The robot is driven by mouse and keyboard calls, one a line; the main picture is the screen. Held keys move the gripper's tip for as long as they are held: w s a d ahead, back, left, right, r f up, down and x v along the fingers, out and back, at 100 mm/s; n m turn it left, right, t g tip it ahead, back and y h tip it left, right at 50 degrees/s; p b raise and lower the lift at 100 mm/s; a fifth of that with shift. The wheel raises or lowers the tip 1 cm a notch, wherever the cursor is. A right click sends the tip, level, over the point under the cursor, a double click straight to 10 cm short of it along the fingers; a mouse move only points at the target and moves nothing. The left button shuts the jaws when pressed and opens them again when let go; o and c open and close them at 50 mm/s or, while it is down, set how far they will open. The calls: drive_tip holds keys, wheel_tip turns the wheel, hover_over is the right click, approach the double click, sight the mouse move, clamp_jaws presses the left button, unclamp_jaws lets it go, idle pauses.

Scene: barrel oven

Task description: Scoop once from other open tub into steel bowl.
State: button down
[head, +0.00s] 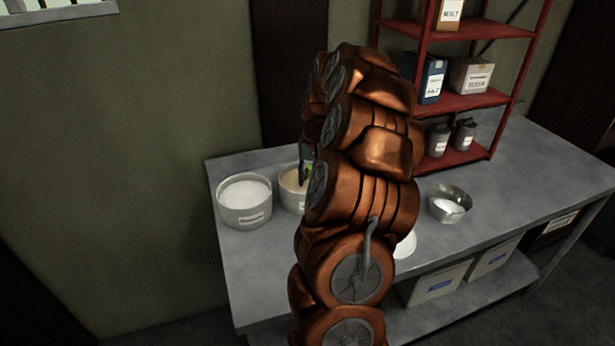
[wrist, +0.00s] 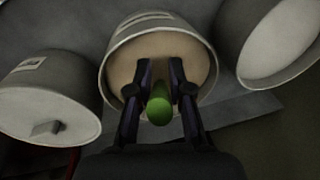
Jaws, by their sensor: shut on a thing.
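In the head view the steel bowl (head: 461,215) stands on the bench right of my arm, with some white material inside. An open tub of white material (head: 245,216) stands at the bench's left end; it also shows at the right of the wrist view (wrist: 234,62). Beside it is an open tub of tan material (head: 291,203), partly hidden by my arm; its rim and label show in the wrist view (wrist: 150,22). My gripper (wrist: 160,98) is shut on a green handle (wrist: 159,108), over the tan tub. What lies at the handle's far end is hidden.
A lidded tub (wrist: 45,105) shows left of the tan tub in the wrist view. A red shelf (head: 480,103) with boxes and grey canisters (head: 464,136) stands at the back. White bins (head: 440,283) sit below the bench (head: 520,180). The bench's right part is clear.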

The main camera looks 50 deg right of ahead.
drive_tip(key=shift+r+p, duration=0.7)
drive_tip(key=shift+r, duration=4.5)
drive_tip(key=shift+r, duration=0.1)
